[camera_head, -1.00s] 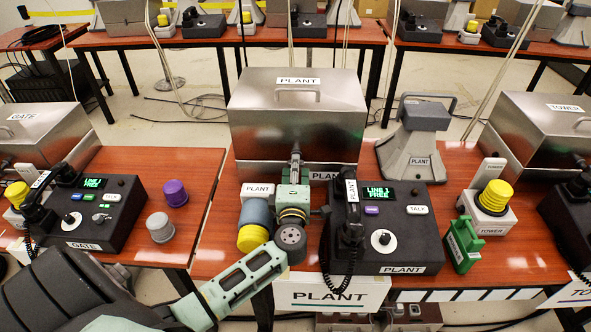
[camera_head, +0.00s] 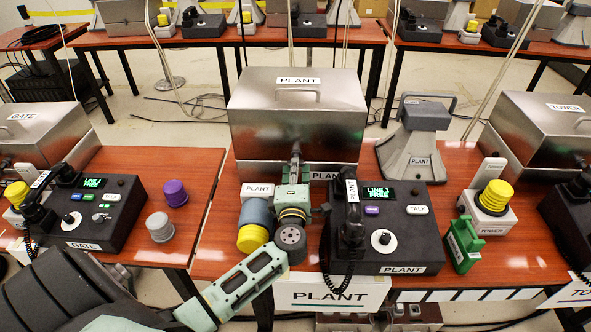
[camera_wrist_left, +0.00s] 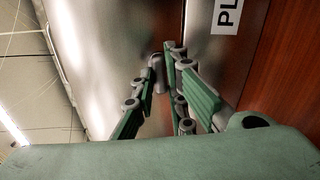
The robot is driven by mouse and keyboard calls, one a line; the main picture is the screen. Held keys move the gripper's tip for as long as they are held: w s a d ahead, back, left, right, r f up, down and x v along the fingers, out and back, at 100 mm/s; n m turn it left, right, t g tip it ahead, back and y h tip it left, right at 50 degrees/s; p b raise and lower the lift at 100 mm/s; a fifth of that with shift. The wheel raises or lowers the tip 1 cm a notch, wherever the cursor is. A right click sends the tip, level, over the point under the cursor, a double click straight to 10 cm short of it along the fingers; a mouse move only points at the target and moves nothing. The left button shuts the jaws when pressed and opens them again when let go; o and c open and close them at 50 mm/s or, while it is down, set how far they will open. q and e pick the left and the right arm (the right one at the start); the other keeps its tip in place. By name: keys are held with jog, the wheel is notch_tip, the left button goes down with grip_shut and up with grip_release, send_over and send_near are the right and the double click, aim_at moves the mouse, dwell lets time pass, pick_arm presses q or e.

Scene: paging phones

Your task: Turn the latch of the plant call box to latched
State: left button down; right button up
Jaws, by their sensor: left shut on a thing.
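The plant call box (camera_head: 297,120) is a large metal box with a handle on its lid, labelled PLANT, on the middle table. My left gripper (camera_head: 295,158) reaches its front face, where the latch is mostly hidden behind the fingers. In the left wrist view the green-padded fingers of the gripper (camera_wrist_left: 165,78) are closed around the small grey latch (camera_wrist_left: 156,60) on the metal front. The latch's exact angle is hard to make out. My right gripper is not in view.
The PLANT phone console (camera_head: 385,225) with its handset stands right of my arm. A grey-and-yellow cylinder (camera_head: 255,222) stands close at its left. A grey horn speaker (camera_head: 418,140) and a green holder (camera_head: 463,246) are further right.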

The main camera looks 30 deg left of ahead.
pick_arm(q)
jog(key=shift+f+n+b, duration=0.15)
jog(key=shift+n+b, duration=1.35)
jog(key=shift+n, duration=7)
jog(key=c, duration=1.8)
grip_release()
jog(key=shift+o, duration=0.2)
jog(key=shift+r, duration=0.2)
notch_tip(320, 180, up, 10)
